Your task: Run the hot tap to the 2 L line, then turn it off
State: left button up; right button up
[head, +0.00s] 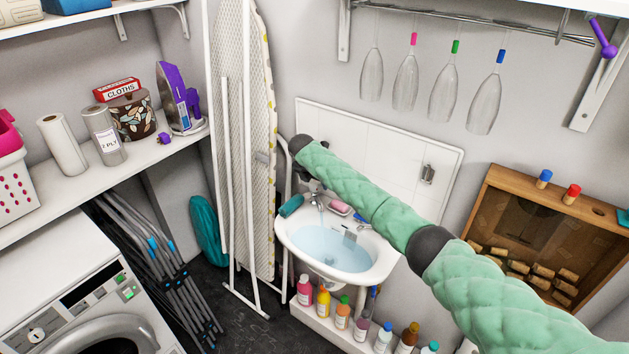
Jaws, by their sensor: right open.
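The white wall basin (283,238) holds pale blue water (318,245). A thin stream (321,212) falls into it from the tap at the back of the basin. My right arm comes in from the right in a green padded sleeve and bends down at the back left of the basin. My right gripper (312,185) is small and dark, at the tap, open; the arm partly hides it and the tap handles. I cannot tell whether it touches a handle. Grey marks (350,236) show on the basin's inner right side, but no 2 L line is readable. My left gripper is out of view.
A pink soap (340,207) and a teal item (291,206) lie on the basin's rim. Several bottles (342,316) stand below it. An ironing board (245,130) leans close on the left. Glasses (405,80) hang above. A wooden cork box (535,225) is at right.

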jog(key=c, duration=1)
